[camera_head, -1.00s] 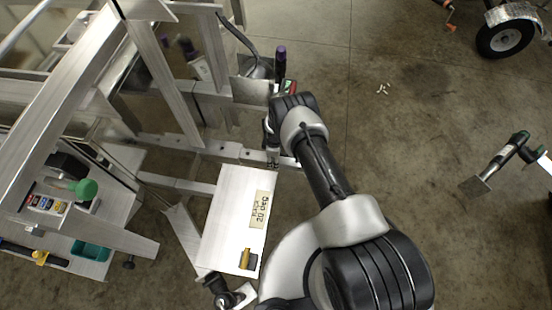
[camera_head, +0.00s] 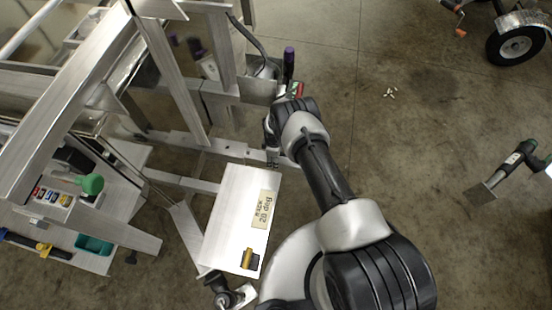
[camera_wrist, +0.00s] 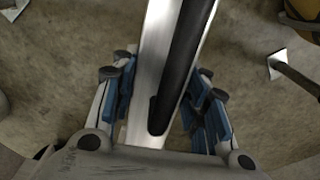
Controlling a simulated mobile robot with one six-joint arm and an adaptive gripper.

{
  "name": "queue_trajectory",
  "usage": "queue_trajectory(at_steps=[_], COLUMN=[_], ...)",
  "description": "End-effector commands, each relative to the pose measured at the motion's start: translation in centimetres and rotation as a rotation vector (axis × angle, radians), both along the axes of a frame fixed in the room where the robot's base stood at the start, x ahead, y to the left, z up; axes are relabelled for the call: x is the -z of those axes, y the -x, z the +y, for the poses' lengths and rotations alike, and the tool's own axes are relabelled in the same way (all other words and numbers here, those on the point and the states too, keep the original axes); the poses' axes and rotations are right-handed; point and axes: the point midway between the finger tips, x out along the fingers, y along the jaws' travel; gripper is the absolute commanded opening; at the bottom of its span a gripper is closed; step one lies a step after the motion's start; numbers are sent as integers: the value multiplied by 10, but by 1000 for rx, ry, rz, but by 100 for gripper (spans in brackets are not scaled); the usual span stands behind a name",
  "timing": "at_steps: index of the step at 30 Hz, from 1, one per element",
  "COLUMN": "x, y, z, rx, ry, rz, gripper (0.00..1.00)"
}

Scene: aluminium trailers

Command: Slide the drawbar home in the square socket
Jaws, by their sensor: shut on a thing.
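An aluminium bar (camera_wrist: 142,132), which looks like the drawbar, runs between my fingers in the wrist view, with a long black strip along it. My gripper (camera_wrist: 158,100) has its blue-padded fingers on both sides of the bar, shut on it. In the head view my gripper (camera_head: 271,156) points down at the right part of a low, level aluminium beam (camera_head: 225,147) on the trailer frame. A short end of bar (camera_head: 289,162) shows just right of the fingers. The square socket's mouth cannot be made out, nor how deep the bar sits.
A tilted aluminium panel (camera_head: 238,215) with a "20 deg" label stands close below my gripper. Trailer uprights (camera_head: 178,80) rise at the left. A purple-handled tool (camera_head: 289,65) stands just beyond my wrist.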

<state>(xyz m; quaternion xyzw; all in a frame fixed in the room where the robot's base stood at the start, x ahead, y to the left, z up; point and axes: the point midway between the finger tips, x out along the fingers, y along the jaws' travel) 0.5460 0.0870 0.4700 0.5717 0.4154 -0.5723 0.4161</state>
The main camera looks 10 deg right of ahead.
Motion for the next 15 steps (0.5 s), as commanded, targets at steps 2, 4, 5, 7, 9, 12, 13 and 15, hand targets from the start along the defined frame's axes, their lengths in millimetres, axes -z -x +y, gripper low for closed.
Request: queue_trajectory(at_steps=[2,4,5,7,9,12,13,15], x=[-2,-2,-2,-2,-2,-2,-2,-2], y=[-3,-3,-4,-4,-4,-5,-5,-5], z=[2,4,4,5,7,9,9,11], rx=[-1,-1,-1,0,0,0,0,0], ry=[-1,-1,-1,-1,-1,-1,-1,-1], rz=[-4,-4,-4,-4,-3,-3,-3,-3], gripper=[0,0,0,0,0,0,0,0])
